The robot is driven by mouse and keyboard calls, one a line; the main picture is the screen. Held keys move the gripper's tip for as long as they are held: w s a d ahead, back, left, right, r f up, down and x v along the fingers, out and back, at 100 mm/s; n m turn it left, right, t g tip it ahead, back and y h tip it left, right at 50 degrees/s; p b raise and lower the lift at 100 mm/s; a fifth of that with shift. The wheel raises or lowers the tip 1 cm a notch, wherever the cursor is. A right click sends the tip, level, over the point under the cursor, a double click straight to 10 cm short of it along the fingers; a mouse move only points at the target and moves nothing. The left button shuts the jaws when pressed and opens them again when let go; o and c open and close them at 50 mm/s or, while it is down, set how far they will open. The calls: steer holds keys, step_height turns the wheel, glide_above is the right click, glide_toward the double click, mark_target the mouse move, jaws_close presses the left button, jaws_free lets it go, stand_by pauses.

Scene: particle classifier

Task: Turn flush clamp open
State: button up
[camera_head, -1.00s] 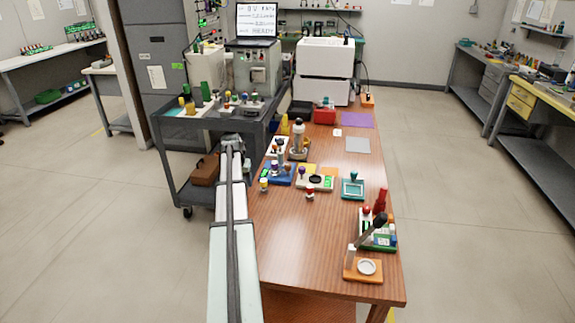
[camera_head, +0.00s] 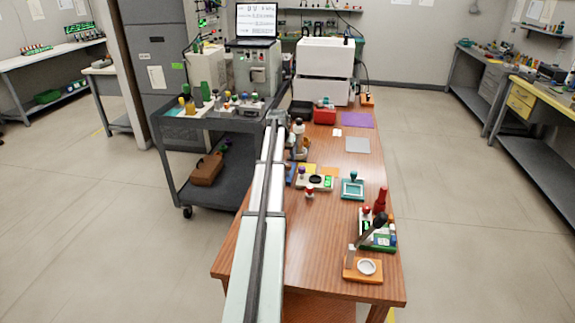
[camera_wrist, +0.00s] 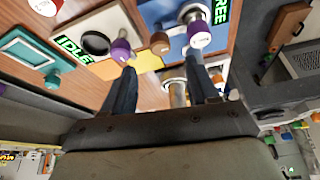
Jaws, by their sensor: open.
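My gripper (camera_wrist: 162,72) is open in the wrist view, its two dark fingers apart. In the head view my gripper (camera_head: 276,118) is at the far end of the arm, over the table's left edge, too small to read. No part is clearly marked as the flush clamp. A blue base (camera_wrist: 178,18) with a green FREE sign (camera_wrist: 221,10) and a purple-capped knob (camera_wrist: 200,36) lies just beyond the fingers; my arm largely hides it in the head view. A brown knob (camera_wrist: 160,43) and a metal cylinder (camera_wrist: 178,92) show near the fingers. Nothing is held.
A dark cart (camera_head: 180,150) is left. The table's front middle is clear.

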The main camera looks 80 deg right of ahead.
mark_target(288, 165)
steer(key=x, duration=0.7)
steer(key=shift+d+f, duration=0.15)
steer(key=shift+f, duration=0.2)
steer(key=c, duration=1)
